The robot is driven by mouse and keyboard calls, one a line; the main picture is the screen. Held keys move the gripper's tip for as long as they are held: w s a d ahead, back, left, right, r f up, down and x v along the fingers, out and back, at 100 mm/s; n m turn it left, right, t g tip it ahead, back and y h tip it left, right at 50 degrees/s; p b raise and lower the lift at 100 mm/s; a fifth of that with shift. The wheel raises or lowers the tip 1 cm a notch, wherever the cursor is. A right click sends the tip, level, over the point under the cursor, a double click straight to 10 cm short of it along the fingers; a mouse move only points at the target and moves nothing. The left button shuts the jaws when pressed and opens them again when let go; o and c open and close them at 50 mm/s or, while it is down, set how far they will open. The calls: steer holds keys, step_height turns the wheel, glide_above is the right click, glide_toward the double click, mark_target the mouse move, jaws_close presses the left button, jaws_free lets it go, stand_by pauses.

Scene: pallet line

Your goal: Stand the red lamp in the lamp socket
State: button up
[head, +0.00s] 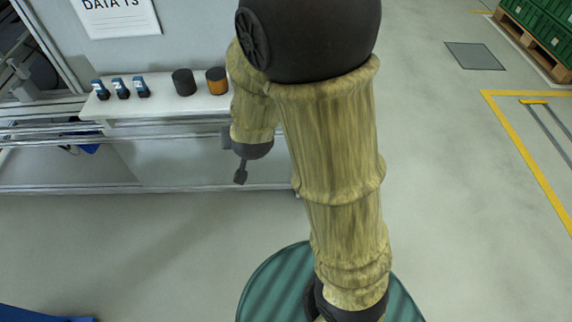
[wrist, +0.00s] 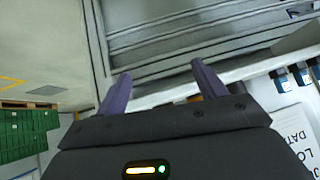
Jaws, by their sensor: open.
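No red lamp shows in either view, and I cannot make out a lamp socket for sure. My gripper (head: 240,172) hangs at the end of my arm, in front of the rail below the white shelf. In the wrist view my gripper (wrist: 161,72) has its two purple fingers apart with nothing between them. On the shelf stand a plain dark cylinder (head: 184,82) and a dark cylinder with an orange band (head: 217,81), just left of my arm. My arm hides part of the shelf's right side and the wall behind it.
The white shelf (head: 160,107) also carries several small blue-and-black devices (head: 121,88) at its left. Metal rails (head: 60,130) run along the front. A sign (head: 117,15) is on the panel behind.

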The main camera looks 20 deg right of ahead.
steer(key=s+d+n+g, duration=0.3)
steer(key=s+d+g, duration=0.3)
steer(key=s, duration=0.6)
steer(key=shift+s+r+y, duration=0.3)
steer(key=shift+s+r, duration=0.05)
steer(key=shift+s, duration=0.05)
steer(key=shift+d, duration=0.1)
steer(key=w+p+v, duration=0.2)
steer(key=p+v, duration=0.8)
steer(key=w+r+p+v, duration=0.1)
steer(key=w+p+v, duration=0.1)
steer(key=p+v, duration=0.8)
steer(key=shift+w, duration=0.4)
steer(key=shift+o, duration=0.5)
